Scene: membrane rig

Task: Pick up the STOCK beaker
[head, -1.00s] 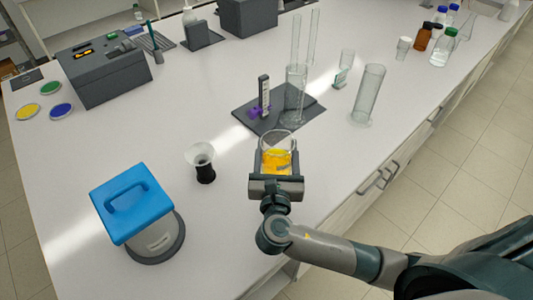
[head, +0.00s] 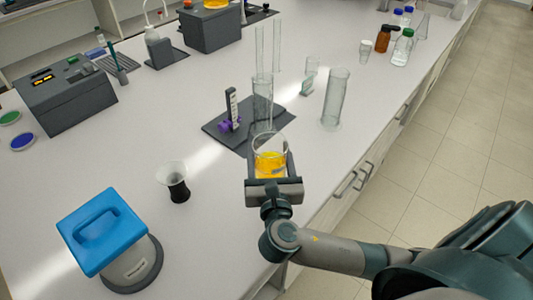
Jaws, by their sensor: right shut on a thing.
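The beaker (head: 270,160) is clear glass with yellow-orange liquid in its lower part. I cannot read a STOCK label on it. My right gripper (head: 272,172) is shut on the beaker, with one finger on each side of it. The beaker looks upright. It is near the front edge of the bench, just in front of the dark plate; I cannot tell whether its base is clear of the bench top. My left gripper is not in view.
Behind the beaker, a dark plate (head: 222,131) carries a tall glass cylinder (head: 262,98) and a purple clamp stand (head: 231,108). Another glass cylinder (head: 335,98) stands right. A small funnel-topped holder (head: 174,181) and a blue-lidded device (head: 105,228) stand left. Bare bench lies between.

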